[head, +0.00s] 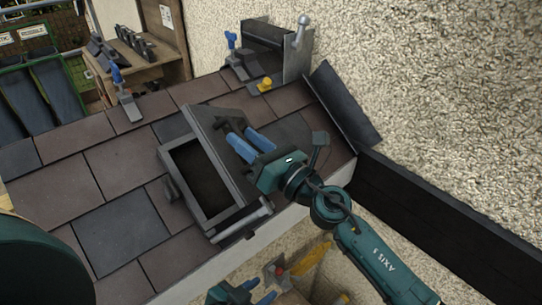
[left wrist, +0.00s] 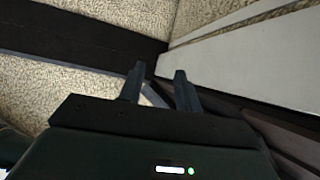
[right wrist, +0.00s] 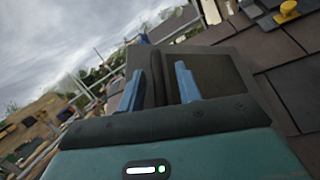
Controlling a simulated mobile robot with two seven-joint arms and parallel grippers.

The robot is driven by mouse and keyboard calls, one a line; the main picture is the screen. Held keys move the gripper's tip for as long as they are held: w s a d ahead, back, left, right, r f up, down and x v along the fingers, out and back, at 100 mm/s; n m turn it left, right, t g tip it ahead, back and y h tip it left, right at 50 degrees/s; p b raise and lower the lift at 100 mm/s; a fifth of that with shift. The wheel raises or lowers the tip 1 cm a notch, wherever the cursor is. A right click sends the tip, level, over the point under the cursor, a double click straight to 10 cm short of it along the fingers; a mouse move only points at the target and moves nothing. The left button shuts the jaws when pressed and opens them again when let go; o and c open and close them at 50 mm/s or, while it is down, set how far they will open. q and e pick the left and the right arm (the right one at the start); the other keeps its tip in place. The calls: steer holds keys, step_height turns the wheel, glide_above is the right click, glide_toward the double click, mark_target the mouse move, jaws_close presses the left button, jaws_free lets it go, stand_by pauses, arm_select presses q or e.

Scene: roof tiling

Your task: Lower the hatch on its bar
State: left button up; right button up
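The hatch (head: 164,160) is a grey frame around a dark opening, set among the roof tiles. A grey panel stands along its right side, seemingly its raised lid; a grey rod-like part (head: 240,220) runs along the lower edge. My right gripper (head: 233,134) is at this panel, its blue fingers apart. In the right wrist view the fingers (right wrist: 158,80) straddle a dark upright edge or bar, with a gap beside the right finger; the panel (right wrist: 215,75) is behind. My left gripper (head: 260,291) is low, off the roof edge. Its fingers (left wrist: 158,80) are apart and empty.
Tiles (head: 120,160) surround the hatch. Blue-handled tools (head: 122,95) and a yellow piece (head: 265,84) lie upslope. A dark slanted sheet (head: 343,105) leans near the rough wall (head: 430,90). A dark beam (head: 450,225) runs along the wall's foot. A workbench (head: 150,70) is at the upper left.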

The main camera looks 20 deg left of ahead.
arm_select(q)
steer(key=shift+w+d+f+b, duration=0.15)
steer(key=shift+d+b, duration=0.1)
steer(key=shift+b, duration=0.5)
arm_select(e)
steer(key=v, duration=1.2)
arm_select(q)
steer(key=shift+f, duration=0.1)
arm_select(e)
steer(key=shift+d, duration=0.1)
